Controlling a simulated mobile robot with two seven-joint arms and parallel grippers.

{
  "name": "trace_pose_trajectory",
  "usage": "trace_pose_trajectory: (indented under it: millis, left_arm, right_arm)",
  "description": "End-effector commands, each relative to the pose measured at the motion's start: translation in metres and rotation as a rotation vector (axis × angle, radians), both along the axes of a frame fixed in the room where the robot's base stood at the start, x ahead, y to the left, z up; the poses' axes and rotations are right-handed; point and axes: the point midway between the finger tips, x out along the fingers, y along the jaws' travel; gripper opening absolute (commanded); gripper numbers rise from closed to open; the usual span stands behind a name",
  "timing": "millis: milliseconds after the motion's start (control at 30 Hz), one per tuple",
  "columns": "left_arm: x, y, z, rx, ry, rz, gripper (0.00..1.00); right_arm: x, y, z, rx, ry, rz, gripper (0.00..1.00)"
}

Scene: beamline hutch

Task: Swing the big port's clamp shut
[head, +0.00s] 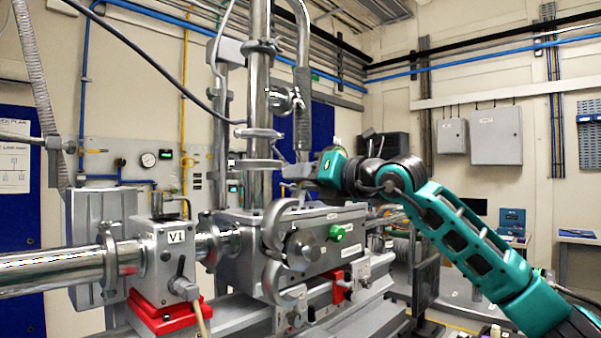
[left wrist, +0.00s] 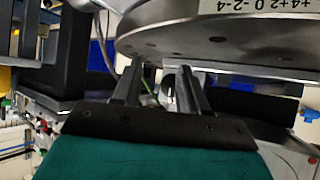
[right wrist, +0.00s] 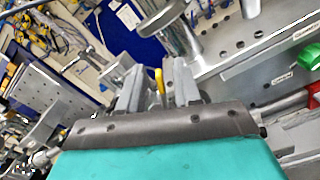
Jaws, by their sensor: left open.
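The big port (head: 303,248) is a round metal flange on the front of the steel chamber. Its clamp (head: 272,280) is a curved metal band, standing open beside the port, with one half above and one half below and a gap between their ends. My right gripper (head: 292,184) is over the chamber top, above and apart from the clamp; its fingers (right wrist: 158,88) are apart in the right wrist view, with a yellow item showing between them that I cannot place. My left gripper (left wrist: 160,88) is open and empty below a round metal plate; it is not in the head view.
A valve block marked V1 (head: 166,258) on a red base and a beam pipe (head: 60,268) stand left of the chamber. A green knob (head: 337,233) sits right of the port. A vertical steel column (head: 260,110) rises above the chamber, close to my right gripper.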

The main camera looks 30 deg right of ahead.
Motion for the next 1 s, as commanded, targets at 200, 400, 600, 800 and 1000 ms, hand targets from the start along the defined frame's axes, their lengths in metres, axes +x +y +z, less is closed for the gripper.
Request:
trace_pose_trajectory:
  millis: [200,400,600,800,1000]
  left_arm:
    - [0.0004,0.0009,0.002,0.001,-0.005,0.002,0.43]
    - [0.0003,0.0012,0.0014,0.001,-0.005,0.002,0.43]
    - [-0.0002,0.0014,0.0008,0.001,-0.001,0.002,0.43]
    - [-0.0005,0.0015,0.0004,0.002,0.001,0.002,0.43]
    - [-0.0006,0.0015,0.0004,0.002,0.001,0.002,0.43]
  right_arm:
    - [0.0072,0.0029,0.0002,0.0,-0.001,0.0,0.33]
    - [0.0069,0.0027,-0.0001,0.0,-0.001,0.0,0.31]
    - [0.0068,0.0024,-0.0002,0.0,0.0,0.001,0.12]
    - [0.0068,0.0024,-0.0002,0.0,0.0,0.0,0.0]
    - [0.0067,0.0023,-0.0002,0.0,0.0,0.0,0.0]
